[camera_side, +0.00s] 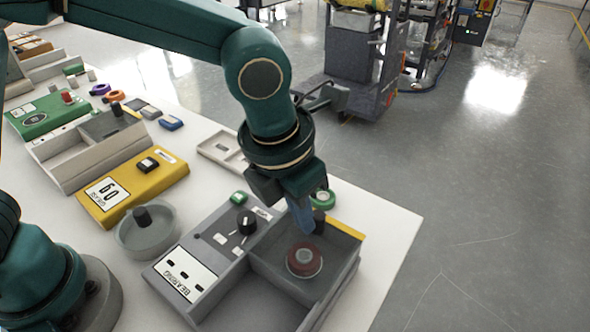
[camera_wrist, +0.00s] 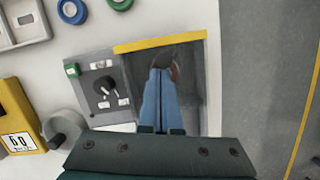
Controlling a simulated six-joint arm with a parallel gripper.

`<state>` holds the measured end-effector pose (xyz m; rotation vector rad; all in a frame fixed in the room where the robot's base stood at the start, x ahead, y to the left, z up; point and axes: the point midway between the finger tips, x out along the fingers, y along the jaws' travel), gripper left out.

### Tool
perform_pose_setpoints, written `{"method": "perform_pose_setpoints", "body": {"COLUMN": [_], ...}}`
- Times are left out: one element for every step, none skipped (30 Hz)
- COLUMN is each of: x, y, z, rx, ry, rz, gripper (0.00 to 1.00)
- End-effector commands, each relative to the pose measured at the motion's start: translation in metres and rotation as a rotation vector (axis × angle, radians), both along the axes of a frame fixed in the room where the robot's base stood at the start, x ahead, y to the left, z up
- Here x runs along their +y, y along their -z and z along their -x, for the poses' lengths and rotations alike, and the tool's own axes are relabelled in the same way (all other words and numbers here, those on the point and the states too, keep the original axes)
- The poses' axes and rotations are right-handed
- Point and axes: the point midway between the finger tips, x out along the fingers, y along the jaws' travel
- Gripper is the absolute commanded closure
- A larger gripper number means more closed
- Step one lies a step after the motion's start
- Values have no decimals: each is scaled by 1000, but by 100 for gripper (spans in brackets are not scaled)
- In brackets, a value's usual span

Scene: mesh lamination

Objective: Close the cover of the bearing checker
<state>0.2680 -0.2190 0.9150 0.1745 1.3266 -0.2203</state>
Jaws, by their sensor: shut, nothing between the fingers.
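The bearing checker (camera_side: 205,292) is a grey box with a "BEARING" label, a black knob and a green button. Its right part is a box section with a yellow strip (camera_side: 346,229) along the far edge; the strip also shows in the wrist view (camera_wrist: 160,43). A dark red round part (camera_side: 304,261) shows inside this section. A short dark upright post (camera_side: 319,221), perhaps the cover's handle, stands near the yellow strip. My gripper (camera_side: 303,228) is shut and empty, its blue fingers pointing down beside the post. Whether they touch it, and the cover's exact outline, I cannot tell.
A grey bowl (camera_side: 164,238) and a yellow box marked 60 (camera_side: 133,187) stand to the left. A pale tray (camera_side: 216,148) and a green ring (camera_side: 323,198) lie behind. The table's right edge is close to the checker, with bare floor beyond.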

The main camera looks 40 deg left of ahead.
Motion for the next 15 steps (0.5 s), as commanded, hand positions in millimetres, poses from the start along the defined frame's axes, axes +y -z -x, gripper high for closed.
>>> {"method": "perform_pose_setpoints", "body": {"x": [0,0,0,0,0,0,0,1,2,2,3,5,6,6,8], "y": [-1,-1,-1,-2,-2,-2,-2,-2,-2,-2,-2,-1,-1,-1,-1], "z": [-4,-4,-4,-4,-3,-1,0,2,6,9,13,18,22,25,31], "rx": [-15,-16,-16,-16,-17,-17,-17,-16,-14,-13,-11,-10,-8,-7,-6], "ry": [0,0,0,1,1,1,1,2,2,3,2,2,2,3,3], "rz": [5,5,5,5,5,5,5,5,4,4,4,3,4,3,3], "gripper": [100,100,100,100,100,100,100,100,100,100,100,100,100,100,100]}}
